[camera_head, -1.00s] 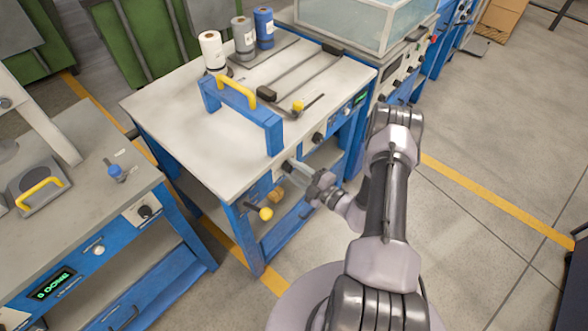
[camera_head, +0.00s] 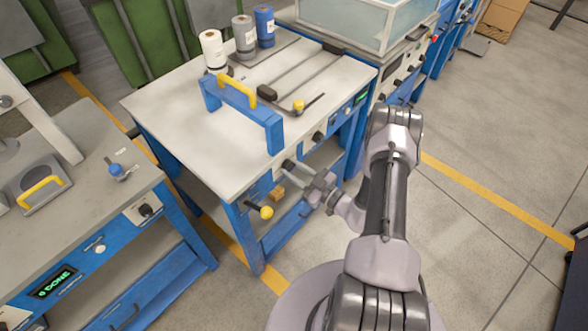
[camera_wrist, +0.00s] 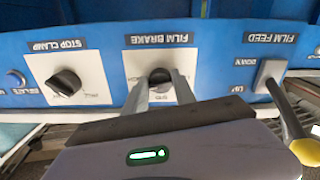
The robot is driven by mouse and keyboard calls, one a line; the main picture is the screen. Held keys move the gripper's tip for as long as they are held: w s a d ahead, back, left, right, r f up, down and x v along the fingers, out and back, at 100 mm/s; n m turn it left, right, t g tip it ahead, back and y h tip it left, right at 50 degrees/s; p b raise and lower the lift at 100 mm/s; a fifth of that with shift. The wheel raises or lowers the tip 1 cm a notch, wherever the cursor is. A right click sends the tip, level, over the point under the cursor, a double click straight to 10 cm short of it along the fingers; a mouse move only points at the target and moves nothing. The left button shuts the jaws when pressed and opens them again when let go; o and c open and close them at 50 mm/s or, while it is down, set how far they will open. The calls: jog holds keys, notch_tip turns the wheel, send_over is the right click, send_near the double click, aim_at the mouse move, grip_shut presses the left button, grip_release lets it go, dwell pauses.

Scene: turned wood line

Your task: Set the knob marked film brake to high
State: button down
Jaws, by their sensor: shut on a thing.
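The film brake knob (camera_wrist: 159,77) is a dark round knob on a white plate under the upside-down label FILM BRAKE in the wrist view. My gripper (camera_wrist: 160,84) has one finger on each side of the knob and is shut on it. The fingers cover much of the plate's markings, so I cannot read the setting. In the head view my gripper (camera_head: 288,172) reaches the blue front panel of the grey-topped bench, and the dark knob (camera_head: 288,165) shows just at its tips.
The stop clamp knob (camera_wrist: 64,82) is left of the film brake in the wrist view. The film feed lever (camera_wrist: 290,115), with a yellow ball end, stands close on the right. In the head view its yellow ball (camera_head: 266,212) sits beside my gripper. Open floor lies right.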

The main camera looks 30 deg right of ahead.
jog(key=shift+m, duration=1)
jog(key=shift+a, duration=0.1)
jog(key=c, duration=1)
grip_release()
jog(key=p+v, duration=0.3)
jog(key=v, duration=1.4)
jog(key=shift+s+p, duration=0.2)
jog(key=shift+p, duration=0.1)
